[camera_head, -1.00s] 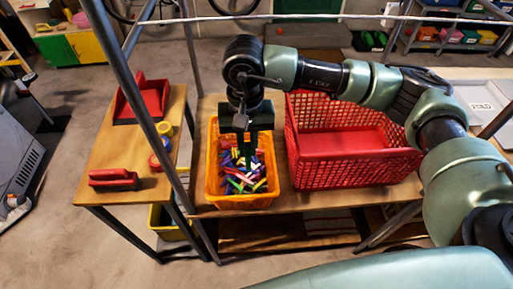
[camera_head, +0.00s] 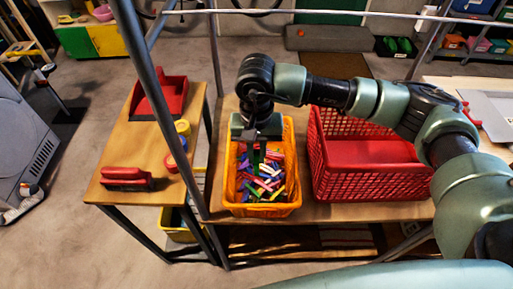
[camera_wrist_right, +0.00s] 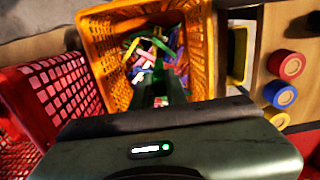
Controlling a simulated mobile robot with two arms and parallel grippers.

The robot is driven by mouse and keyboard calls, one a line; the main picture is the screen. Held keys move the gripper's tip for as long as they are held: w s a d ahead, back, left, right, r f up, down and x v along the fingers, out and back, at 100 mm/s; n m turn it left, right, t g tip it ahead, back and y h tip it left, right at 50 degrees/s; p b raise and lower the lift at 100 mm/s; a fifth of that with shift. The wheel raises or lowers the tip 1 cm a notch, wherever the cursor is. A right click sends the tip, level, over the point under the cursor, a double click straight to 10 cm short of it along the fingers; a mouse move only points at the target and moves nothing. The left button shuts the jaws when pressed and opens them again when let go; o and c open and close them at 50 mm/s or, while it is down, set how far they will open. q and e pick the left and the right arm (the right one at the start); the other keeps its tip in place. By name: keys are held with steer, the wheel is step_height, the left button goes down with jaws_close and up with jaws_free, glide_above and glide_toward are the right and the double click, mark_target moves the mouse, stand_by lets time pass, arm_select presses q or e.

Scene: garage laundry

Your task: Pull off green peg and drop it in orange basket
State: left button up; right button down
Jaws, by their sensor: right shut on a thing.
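The orange basket (camera_head: 262,211) stands on the wooden table and holds a loose pile of colourful pegs (camera_head: 264,180). My right gripper (camera_head: 258,158) points down over the back left part of the basket. Its dark fingers look closed, and they also show over the pegs in the right wrist view (camera_wrist_right: 160,88). The green peg is hard to make out at the fingertips, because the fingers and the gripper body hide most of it. The orange basket fills the upper middle of the right wrist view (camera_wrist_right: 101,55). My left gripper is not in view.
A red basket (camera_head: 365,185) stands close to the right of the orange one. A metal frame post (camera_head: 160,100) rises at the left, and a line (camera_head: 350,14) crosses the top. A side table (camera_head: 112,188) holds a red brush (camera_head: 126,178) and a red dustpan (camera_head: 160,103).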

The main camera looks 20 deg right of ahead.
step_height(320, 180, down, 2)
steer(key=shift+b, duration=0.3)
steer(key=shift+f+b, duration=1)
steer(key=shift+f, duration=1.75)
steer(key=c, duration=1.3)
jaws_free()
steer(key=shift+c, duration=0.2)
step_height(320, 180, up, 8)
steer(key=shift+f+b, duration=0.1)
steer(key=shift+b, duration=0.65)
